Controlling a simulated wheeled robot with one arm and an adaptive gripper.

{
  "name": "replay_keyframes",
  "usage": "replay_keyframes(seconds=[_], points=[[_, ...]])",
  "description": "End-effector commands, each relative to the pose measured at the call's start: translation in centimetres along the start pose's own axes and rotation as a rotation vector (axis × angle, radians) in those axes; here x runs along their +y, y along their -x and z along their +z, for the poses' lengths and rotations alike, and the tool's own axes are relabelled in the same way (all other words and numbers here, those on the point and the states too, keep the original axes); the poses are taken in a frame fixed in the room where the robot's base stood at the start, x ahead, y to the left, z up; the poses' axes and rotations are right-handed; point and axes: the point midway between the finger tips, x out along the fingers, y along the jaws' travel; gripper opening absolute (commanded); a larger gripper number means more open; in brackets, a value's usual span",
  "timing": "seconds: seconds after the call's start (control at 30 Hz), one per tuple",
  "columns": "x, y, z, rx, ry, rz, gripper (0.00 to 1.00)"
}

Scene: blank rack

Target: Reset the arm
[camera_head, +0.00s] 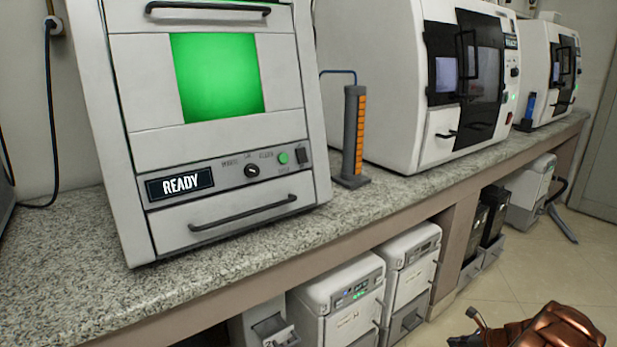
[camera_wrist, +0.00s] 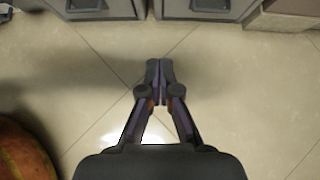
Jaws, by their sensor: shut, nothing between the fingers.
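My gripper (camera_wrist: 158,70) shows in the wrist view, pointing down over bare floor tiles. Its two fingertips are together and nothing is between them. A brown, shiny part at the bottom right corner of that view looks like my arm.
A granite counter (camera_head: 70,275) carries a white machine (camera_head: 225,130) with a green window and a READY display. More white machines (camera_head: 375,80) stand to the right. Units (camera_head: 345,295) sit under the counter. In the wrist view, grey cabinets (camera_wrist: 100,8) line the top edge.

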Motion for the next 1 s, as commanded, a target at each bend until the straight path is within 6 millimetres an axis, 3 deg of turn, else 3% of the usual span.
replay_keyframes(seconds=[0.33,0.47,0.7,1.0], points=[[3.3,1.6,7.8,-0.034,0.137,0.078,0.00],[5.2,3.0,12.1,-0.051,0.223,0.119,0.00],[11.4,7.2,22.0,-0.088,0.453,0.234,0.00],[20.4,13.6,31.5,-0.115,0.761,0.381,0.00]])
